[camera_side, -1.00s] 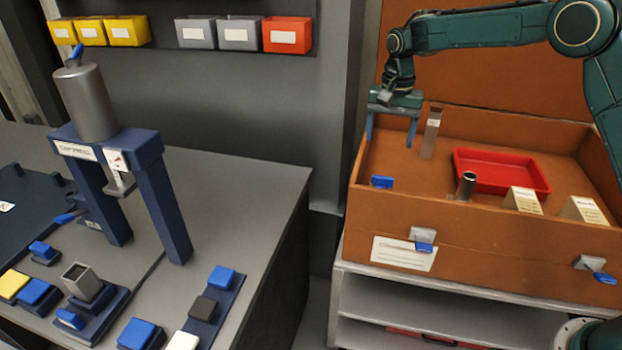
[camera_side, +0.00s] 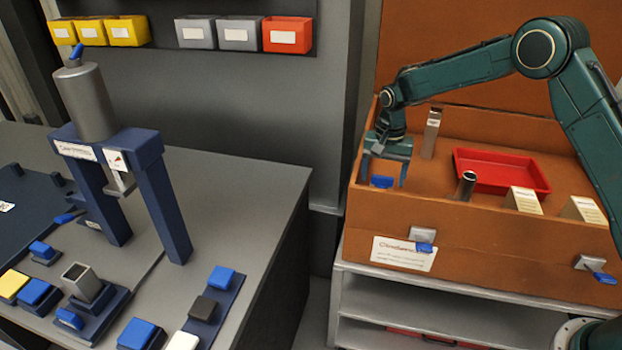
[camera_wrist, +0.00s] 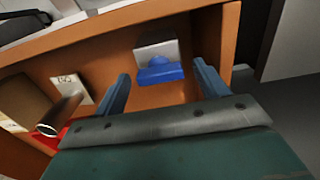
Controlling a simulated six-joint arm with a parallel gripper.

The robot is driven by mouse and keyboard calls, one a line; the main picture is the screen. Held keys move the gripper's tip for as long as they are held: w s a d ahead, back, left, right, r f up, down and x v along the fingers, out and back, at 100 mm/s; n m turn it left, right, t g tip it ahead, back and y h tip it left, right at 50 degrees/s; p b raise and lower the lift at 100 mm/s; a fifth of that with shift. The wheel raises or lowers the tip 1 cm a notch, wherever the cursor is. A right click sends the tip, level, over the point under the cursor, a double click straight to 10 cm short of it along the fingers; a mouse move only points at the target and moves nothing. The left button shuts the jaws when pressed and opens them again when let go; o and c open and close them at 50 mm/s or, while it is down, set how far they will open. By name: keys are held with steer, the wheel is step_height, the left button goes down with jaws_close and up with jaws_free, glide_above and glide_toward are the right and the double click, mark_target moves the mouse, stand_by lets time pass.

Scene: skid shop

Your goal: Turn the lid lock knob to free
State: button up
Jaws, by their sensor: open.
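A blue knob (camera_side: 382,181) sits inside the brown open-lidded box (camera_side: 480,222), by its left front corner. In the wrist view the blue knob (camera_wrist: 160,72) is on a light grey block (camera_wrist: 155,47). My gripper (camera_side: 386,183) is open and points down into the box at the knob. In the wrist view the two fingers of my gripper (camera_wrist: 161,70) stand to either side of the knob, with gaps showing. I cannot tell whether the fingertips are down at the knob's height. No label marks it as the lid lock.
Two blue-handled latches, left (camera_side: 425,247) and right (camera_side: 600,277), are on the box front. Inside stand a dark tube (camera_side: 466,186), a tall grey block (camera_side: 431,134), a red tray (camera_side: 500,172) and cream blocks (camera_side: 523,199). A press (camera_side: 95,105) stands on the left bench.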

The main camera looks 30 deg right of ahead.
steer(key=c, duration=1)
